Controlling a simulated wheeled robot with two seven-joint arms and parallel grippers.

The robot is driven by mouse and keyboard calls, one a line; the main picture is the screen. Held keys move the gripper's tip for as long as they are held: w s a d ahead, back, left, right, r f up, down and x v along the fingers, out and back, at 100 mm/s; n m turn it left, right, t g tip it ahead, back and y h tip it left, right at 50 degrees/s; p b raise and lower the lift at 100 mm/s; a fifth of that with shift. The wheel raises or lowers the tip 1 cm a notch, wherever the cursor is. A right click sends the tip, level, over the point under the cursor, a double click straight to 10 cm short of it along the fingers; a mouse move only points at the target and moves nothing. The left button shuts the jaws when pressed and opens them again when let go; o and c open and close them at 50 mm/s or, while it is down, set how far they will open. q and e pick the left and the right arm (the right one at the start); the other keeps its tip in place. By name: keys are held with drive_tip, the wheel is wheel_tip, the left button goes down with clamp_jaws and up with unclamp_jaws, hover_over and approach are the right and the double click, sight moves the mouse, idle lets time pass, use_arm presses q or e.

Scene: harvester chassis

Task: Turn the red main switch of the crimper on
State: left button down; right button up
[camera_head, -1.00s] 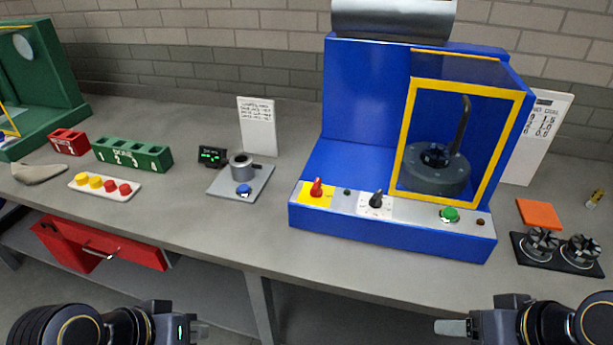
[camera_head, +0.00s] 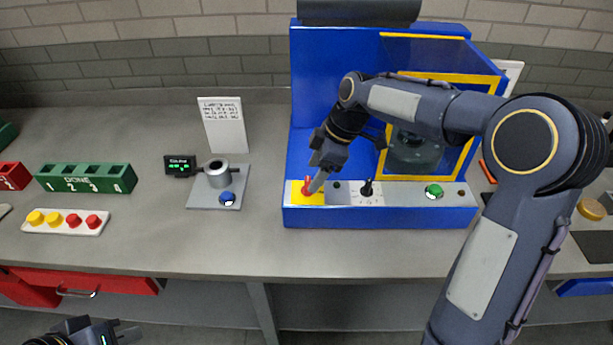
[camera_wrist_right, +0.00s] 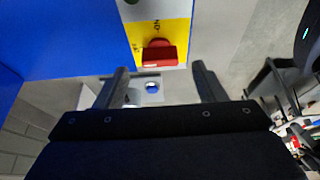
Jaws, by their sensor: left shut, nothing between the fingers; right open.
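The blue crimper (camera_head: 380,217) stands on the bench in the head view. Its red main switch (camera_head: 307,184) sits on a yellow plate (camera_head: 308,198) at the left end of the front panel. In the right wrist view the red switch (camera_wrist_right: 159,54) is ahead of the fingertips, between their lines, on the yellow plate with lettering. My right gripper (camera_head: 318,182) is open at the switch, partly hiding it; its two fingers (camera_wrist_right: 158,85) show apart with nothing between them. I cannot tell whether they touch the switch. My left gripper (camera_head: 127,332) is shut and empty at the lower left.
A black knob (camera_head: 367,188) and a green button (camera_head: 433,190) are further right on the panel.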

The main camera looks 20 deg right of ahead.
sight(309, 182)
drive_tip(key=shift+x, duration=1.85)
drive_tip(key=c, duration=1)
